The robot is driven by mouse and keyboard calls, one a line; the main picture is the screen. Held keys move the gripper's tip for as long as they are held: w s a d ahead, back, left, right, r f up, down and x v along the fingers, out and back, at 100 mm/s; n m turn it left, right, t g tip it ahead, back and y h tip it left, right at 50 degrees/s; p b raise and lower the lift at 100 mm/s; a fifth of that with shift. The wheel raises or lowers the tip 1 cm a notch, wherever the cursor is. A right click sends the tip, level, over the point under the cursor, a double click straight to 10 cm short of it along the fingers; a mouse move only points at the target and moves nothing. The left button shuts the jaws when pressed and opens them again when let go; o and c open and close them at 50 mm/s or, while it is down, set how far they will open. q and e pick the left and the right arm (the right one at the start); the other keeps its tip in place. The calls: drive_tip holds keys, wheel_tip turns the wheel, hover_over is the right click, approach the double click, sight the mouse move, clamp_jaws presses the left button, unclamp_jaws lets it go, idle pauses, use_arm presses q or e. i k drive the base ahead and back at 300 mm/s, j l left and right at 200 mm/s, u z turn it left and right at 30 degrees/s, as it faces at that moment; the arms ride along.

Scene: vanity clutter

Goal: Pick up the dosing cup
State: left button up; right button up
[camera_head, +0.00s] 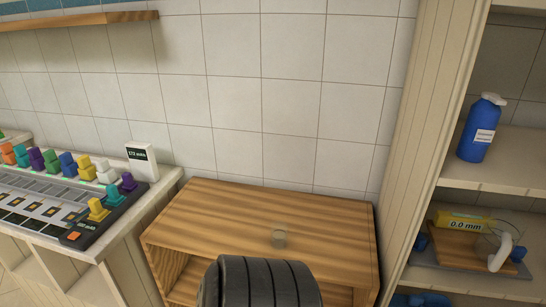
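Neither of my grippers is in view.
Shelves at right hold a blue bottle (480,130) and a yellow "0.0 mm" block (463,222). The wall is tiled.

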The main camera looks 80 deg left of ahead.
sight(279, 229)
drive_tip(key=u, duration=2.5)
